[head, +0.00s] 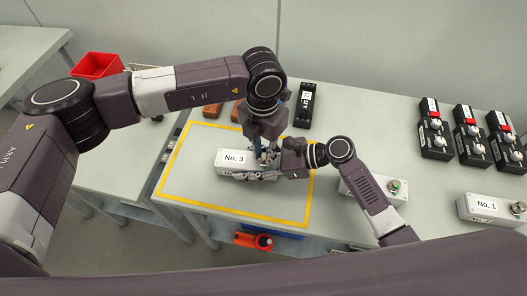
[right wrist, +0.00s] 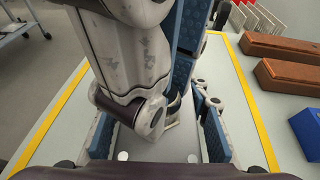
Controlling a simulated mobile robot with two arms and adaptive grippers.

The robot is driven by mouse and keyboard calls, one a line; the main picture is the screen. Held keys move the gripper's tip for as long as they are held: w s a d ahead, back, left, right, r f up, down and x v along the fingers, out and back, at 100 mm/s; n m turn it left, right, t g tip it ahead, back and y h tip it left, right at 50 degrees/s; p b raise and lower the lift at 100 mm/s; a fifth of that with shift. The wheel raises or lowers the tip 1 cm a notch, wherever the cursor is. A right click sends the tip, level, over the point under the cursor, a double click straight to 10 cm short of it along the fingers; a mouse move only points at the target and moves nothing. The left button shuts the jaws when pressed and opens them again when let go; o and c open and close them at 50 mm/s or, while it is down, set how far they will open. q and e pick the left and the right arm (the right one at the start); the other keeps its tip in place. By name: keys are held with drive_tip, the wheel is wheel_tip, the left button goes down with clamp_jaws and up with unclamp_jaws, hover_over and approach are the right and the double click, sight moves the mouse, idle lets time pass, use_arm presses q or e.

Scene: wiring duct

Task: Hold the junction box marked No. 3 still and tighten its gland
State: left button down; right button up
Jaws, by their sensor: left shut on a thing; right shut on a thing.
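The grey junction box marked No. 3 (head: 235,158) lies inside the yellow outline on the table. My right gripper (head: 262,172) reaches it from the right and is shut on the box body. In the right wrist view, its blue pads stand along both sides of the pale box top (right wrist: 183,148). My left gripper (head: 266,155) points down from above at the right end of the box, between the right gripper's fingers, and is shut. Its fingers and blue pads also show in the right wrist view (right wrist: 172,105). The gland is hidden behind the grippers; the left gripper appears shut on it.
Box No. 1 (head: 484,207) and another box (head: 362,187), partly behind my right arm, stand to the right. Several black switch units (head: 434,137) stand beyond. A black device (head: 304,104) and brown blocks (head: 212,110) lie behind.

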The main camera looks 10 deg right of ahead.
use_arm(q)
drive_tip(key=shift+m, duration=0.5)
drive_tip(key=m, duration=0.4)
drive_tip(key=shift+m, duration=0.4)
drive_tip(key=m, duration=0.9)
drive_tip(key=shift+r+m, duration=0.1)
drive_tip(key=shift+m, duration=0.3)
drive_tip(key=shift+d+m, duration=0.1)
drive_tip(key=shift+m, duration=1.7)
drive_tip(key=c, duration=2)
unclamp_jaws()
